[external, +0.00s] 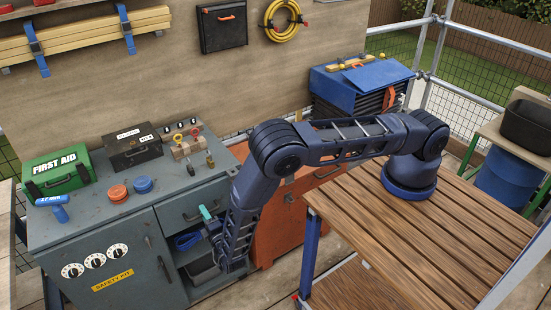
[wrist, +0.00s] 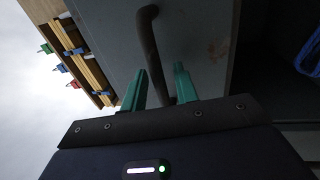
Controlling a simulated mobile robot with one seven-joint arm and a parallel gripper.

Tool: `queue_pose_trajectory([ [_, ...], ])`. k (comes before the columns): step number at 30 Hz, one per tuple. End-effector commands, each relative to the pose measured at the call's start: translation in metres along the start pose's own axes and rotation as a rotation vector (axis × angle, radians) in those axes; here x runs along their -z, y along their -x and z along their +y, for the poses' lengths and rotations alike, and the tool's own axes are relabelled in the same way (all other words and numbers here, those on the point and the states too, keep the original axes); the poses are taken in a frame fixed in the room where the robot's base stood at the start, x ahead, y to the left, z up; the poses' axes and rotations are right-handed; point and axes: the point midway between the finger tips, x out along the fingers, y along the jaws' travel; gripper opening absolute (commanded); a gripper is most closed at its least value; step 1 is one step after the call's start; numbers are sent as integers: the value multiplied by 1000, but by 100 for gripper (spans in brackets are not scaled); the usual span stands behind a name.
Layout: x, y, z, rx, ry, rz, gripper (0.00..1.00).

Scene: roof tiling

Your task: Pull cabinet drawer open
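The grey cabinet drawer (external: 178,212) is under the worktop, above an open shelf, and looks flush with the cabinet. My gripper (external: 208,214) is at the right part of its front, with a teal finger showing near the handle. In the wrist view, the dark bar handle (wrist: 148,40) stands out from the grey drawer front (wrist: 105,35). The two teal fingers of my gripper (wrist: 159,82) are apart, with the lower end of the handle between them. The handle lies closer to the right finger; I cannot tell whether they touch. A gap shows at the left finger.
The grey cabinet (external: 90,230) carries a green first aid box (external: 60,172), a black box (external: 132,152) and red and blue round items. Its open shelf holds a blue item (external: 187,241). An orange cabinet (external: 290,215) and a wooden table (external: 410,225) stand to the right.

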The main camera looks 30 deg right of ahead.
Motion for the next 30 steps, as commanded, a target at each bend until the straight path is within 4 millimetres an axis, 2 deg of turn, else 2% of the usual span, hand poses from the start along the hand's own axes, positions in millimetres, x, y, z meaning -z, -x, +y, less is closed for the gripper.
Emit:
queue_pose_trajectory([
  [10,0,-3,0,0,0,1,28],
  [14,0,-3,0,0,0,1,2],
  [15,0,-2,0,0,0,1,0],
  [24,0,1,1,0,0,1,0],
  [30,1,24,5,0,0,4,0],
])
